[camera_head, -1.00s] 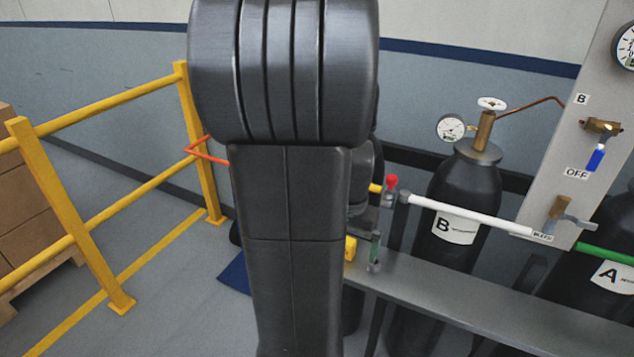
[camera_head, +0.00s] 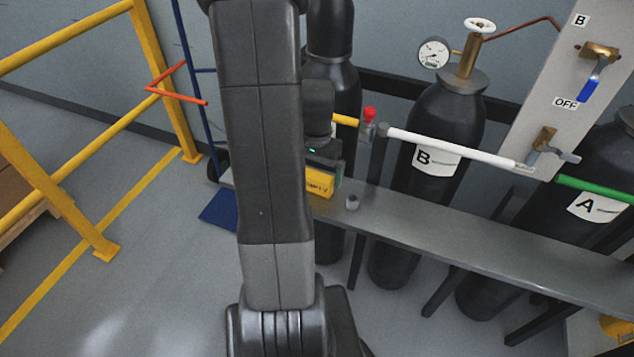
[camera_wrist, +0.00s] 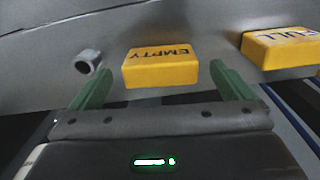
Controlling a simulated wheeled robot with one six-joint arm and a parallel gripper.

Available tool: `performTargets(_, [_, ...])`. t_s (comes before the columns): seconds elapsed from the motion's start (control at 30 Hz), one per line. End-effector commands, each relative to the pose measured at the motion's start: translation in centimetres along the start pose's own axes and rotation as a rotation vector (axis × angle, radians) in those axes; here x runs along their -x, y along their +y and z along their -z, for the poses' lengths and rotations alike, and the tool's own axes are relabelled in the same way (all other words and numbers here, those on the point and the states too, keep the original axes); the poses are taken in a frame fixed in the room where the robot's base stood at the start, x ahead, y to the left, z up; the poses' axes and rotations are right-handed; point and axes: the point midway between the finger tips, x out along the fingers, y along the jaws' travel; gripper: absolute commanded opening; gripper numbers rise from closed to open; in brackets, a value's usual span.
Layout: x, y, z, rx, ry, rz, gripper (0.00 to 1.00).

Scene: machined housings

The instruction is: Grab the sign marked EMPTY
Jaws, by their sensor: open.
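The yellow sign marked EMPTY (camera_wrist: 161,66) lies on the grey shelf, its lettering upside down in the wrist view. In the head view the EMPTY sign (camera_head: 320,183) shows partly, beside my arm. My gripper (camera_wrist: 166,82) is open, its green fingers on either side of the sign's near edge in the wrist view. The sign lies between and slightly beyond the fingertips. I cannot tell whether a finger touches it. A second yellow sign marked FULL (camera_wrist: 280,48) lies to the right in the wrist view. My arm hides part of the shelf in the head view.
The grey shelf (camera_head: 450,225) runs in front of dark cylinders B (camera_head: 450,115) and A (camera_head: 600,160). A small grey fitting (camera_wrist: 88,61) stands left of the sign in the wrist view. A white pipe (camera_head: 455,147) crosses above the shelf. A yellow railing (camera_head: 165,85) is at left.

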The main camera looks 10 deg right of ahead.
Motion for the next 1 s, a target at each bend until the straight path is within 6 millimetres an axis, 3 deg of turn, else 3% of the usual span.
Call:
performTargets(0.33, [-4.3, 0.0, 0.1, 0.000, -0.002, -0.001, 1.00])
performTargets(0.67, [-4.9, 0.0, 0.1, 0.000, 0.000, 0.000, 1.00])
performTargets(0.9, [-4.9, 0.0, 0.2, 0.000, 0.000, 0.000, 0.55])
performTargets(1.0, [-4.8, 0.0, 0.2, 0.000, 0.000, 0.000, 0.54])
